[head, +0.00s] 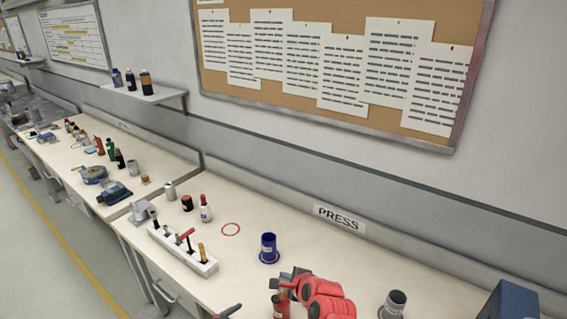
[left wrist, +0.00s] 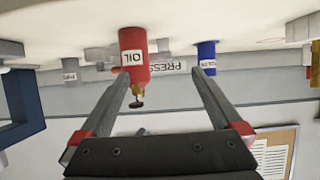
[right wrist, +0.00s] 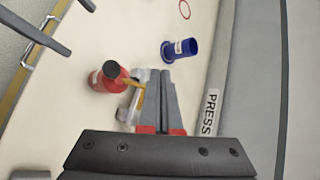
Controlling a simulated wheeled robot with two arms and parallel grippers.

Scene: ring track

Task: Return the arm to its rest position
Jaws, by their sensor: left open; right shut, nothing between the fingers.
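My right gripper (head: 286,281) is shut and empty above the bench, in front of a red arm. In the right wrist view its closed fingers (right wrist: 158,80) lie beside a red oil can (right wrist: 106,78) with a dark top and brassy spout; whether they touch is unclear. The can (head: 282,304) is partly hidden by the gripper in the head view. My left gripper (left wrist: 166,82) is open; the can, labelled OIL (left wrist: 134,52), shows ahead toward its left finger in the upside-down left wrist view. Only a dark fingertip (head: 229,311) shows at the head view's bottom edge.
A blue flanged cylinder (head: 269,248) stands on the bench beyond the can. A white rack (head: 181,250) with tools, a red-capped bottle (head: 205,209) and a red ring mark (head: 230,229) lie farther left.

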